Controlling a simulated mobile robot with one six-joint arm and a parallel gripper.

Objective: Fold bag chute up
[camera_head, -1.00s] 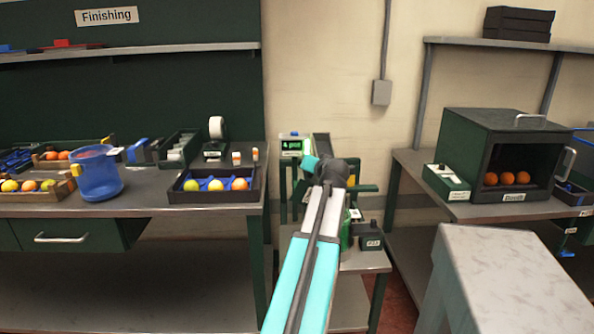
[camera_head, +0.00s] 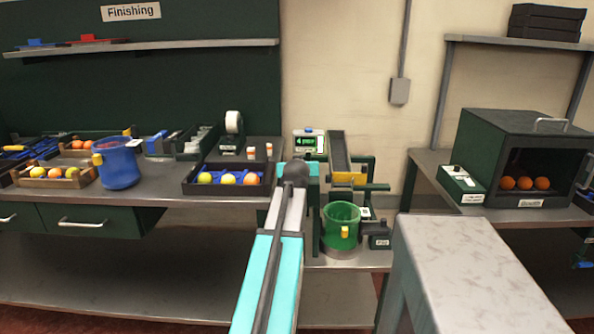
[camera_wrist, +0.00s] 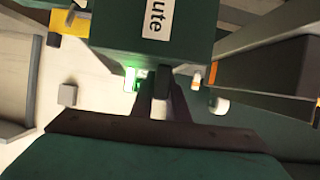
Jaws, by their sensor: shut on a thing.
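The bag chute (camera_wrist: 150,35) is a dark green block with a white label ending in "ute" in the wrist view. My gripper (camera_wrist: 160,82) is shut at its lower edge; the exact spot it grips is hidden. In the head view my arm covers the gripper. A sloping dark channel with a yellow end (camera_head: 348,179) stands just right of the arm, above a green bucket (camera_head: 340,228); I cannot tell whether it is the same part.
A scale with a green display (camera_head: 308,141) stands behind my arm. A pale block (camera_head: 470,260) is close at the right front. A bench (camera_head: 190,190) with a fruit tray (camera_head: 193,187) and blue bucket (camera_head: 118,165) is left. A dark box oven (camera_head: 520,130) stands right.

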